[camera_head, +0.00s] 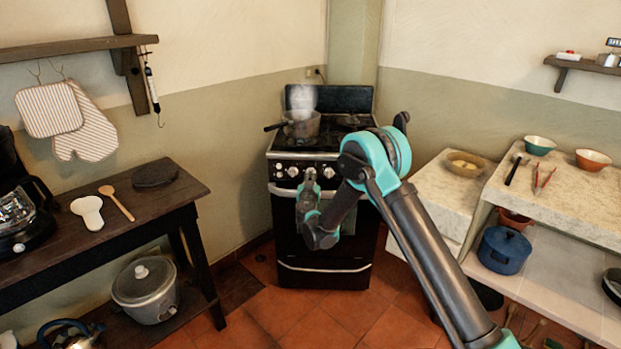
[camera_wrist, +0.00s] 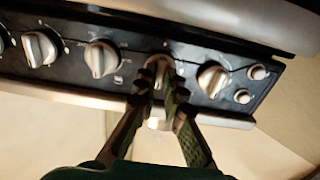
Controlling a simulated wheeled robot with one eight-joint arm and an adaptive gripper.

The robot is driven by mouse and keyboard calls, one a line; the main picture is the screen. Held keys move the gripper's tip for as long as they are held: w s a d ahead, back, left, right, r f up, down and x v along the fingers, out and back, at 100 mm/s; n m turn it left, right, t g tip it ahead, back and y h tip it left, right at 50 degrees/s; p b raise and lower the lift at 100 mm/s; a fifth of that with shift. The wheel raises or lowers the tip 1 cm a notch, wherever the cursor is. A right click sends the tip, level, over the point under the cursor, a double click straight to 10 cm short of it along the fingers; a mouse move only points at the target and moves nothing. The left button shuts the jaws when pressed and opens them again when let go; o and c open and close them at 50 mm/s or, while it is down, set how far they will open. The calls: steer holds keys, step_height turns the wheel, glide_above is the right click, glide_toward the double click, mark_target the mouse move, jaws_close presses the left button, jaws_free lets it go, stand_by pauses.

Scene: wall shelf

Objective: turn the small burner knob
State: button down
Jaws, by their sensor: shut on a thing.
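A black stove (camera_head: 330,255) stands in the corner with a row of silver knobs on its front panel. In the wrist view, my gripper (camera_wrist: 162,82) is shut on one round silver knob (camera_wrist: 160,65) in the row, with a finger on each side. The fingers hide much of this knob, and I cannot read its marking. In the head view, my gripper (camera_head: 309,176) is at the middle of the panel. Free knobs (camera_wrist: 40,48) and (camera_wrist: 102,58) are to its left in the wrist view, and another knob (camera_wrist: 213,78) is to its right.
A steaming pot (camera_head: 302,125) sits on the stove top. The oven handle (camera_wrist: 80,97) runs close to my fingers. A dark wooden table (camera_head: 130,215) stands at left, and a pale counter (camera_head: 455,200) at right. The floor in front of the stove is clear.

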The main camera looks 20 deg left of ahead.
steer(key=c, duration=1.6)
jaws_free()
steer(key=shift+s, duration=0.1)
steer(key=v, duration=1.1)
steer(key=shift+s+d, duration=0.2)
steer(key=shift+s, duration=0.15)
